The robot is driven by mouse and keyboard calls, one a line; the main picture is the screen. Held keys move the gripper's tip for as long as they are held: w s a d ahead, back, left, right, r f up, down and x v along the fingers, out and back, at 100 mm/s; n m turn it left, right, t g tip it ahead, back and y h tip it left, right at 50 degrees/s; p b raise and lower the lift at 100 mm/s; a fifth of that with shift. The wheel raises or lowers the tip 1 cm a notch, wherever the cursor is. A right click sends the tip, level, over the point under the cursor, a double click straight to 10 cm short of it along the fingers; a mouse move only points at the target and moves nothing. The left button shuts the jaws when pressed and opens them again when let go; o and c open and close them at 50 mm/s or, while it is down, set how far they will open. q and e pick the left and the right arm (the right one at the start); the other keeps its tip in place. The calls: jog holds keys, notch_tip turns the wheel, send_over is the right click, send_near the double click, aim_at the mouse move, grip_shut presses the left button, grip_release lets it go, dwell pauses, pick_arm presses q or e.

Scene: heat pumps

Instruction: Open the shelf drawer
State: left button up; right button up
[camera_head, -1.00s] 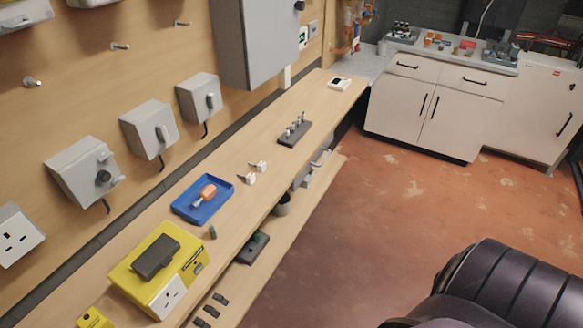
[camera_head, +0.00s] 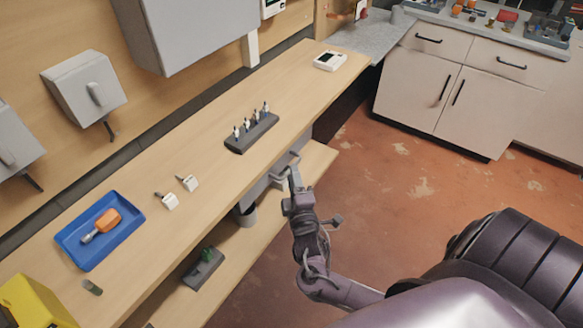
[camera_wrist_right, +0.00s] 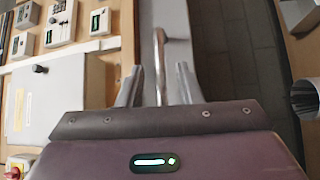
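The grey shelf drawer (camera_head: 262,186) hangs under the workbench, with its bar handle (camera_head: 287,161) facing the floor side. My right gripper (camera_head: 292,178) is at the drawer front, close to the handle and partly covering it. In the right wrist view the handle (camera_wrist_right: 160,62) runs between the two fingers of my right gripper (camera_wrist_right: 159,84). The fingers stand apart, with a gap on each side of the bar, and do not appear closed on it. My left gripper is out of view.
A lower shelf (camera_head: 225,268) lies below. White cabinets (camera_head: 440,95) stand at the back. The red floor (camera_head: 400,190) is clear.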

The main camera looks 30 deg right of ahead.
jog(key=x, duration=0.3)
jog(key=shift+w+d, duration=0.15)
jog(key=shift+w, duration=0.2)
grip_shut()
